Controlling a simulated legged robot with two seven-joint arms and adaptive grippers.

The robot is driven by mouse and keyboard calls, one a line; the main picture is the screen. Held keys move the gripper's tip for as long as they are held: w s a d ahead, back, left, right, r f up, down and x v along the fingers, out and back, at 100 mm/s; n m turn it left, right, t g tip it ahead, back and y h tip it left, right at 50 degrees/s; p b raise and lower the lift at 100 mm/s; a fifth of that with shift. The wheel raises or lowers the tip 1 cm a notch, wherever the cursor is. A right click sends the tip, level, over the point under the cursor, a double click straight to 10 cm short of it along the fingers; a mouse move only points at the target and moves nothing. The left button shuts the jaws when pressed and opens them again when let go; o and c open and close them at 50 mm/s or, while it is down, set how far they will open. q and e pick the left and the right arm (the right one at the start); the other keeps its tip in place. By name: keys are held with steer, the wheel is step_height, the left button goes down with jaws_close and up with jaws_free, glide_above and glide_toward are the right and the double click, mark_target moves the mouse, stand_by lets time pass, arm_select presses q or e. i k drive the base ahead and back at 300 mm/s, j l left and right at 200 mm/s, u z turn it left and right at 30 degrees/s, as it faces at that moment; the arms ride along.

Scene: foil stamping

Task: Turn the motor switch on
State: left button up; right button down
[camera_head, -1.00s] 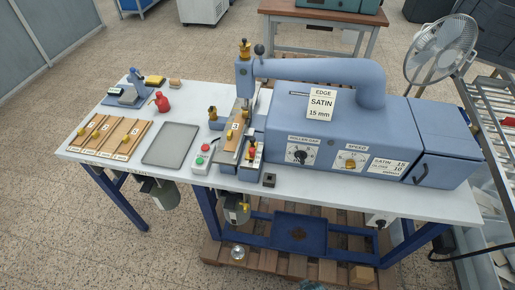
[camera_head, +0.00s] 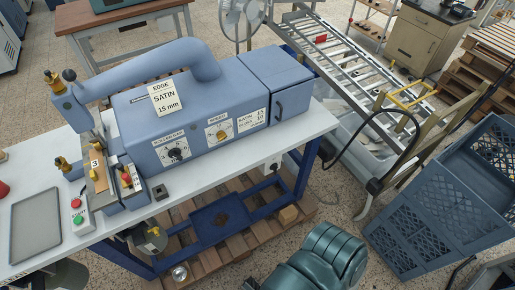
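A blue machine (camera_head: 205,115) stands on a white-topped bench. A small white box with a dark knob (camera_head: 271,167), which looks like the motor switch, is mounted under the bench's front edge, below the machine's right part. Its on or off position is too small to tell. A separate grey control box (camera_head: 78,231) on the bench top carries a red button and a green button marked START.
The blue bench frame (camera_head: 305,165) and a wooden pallet (camera_head: 258,237) lie below the switch box. A roller conveyor (camera_head: 352,62) and blue crates (camera_head: 440,210) stand to the right. Open floor (camera_head: 325,205) lies between bench and crates.

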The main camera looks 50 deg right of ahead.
mark_target(275, 166)
steer(key=k+z, duration=0.1)
steer(key=z, duration=0.3)
steer(key=k+z, duration=0.1)
steer(key=z, duration=0.25)
steer(key=k+z, duration=0.1)
steer(key=z, duration=0.65)
steer(key=k+l, duration=0.05)
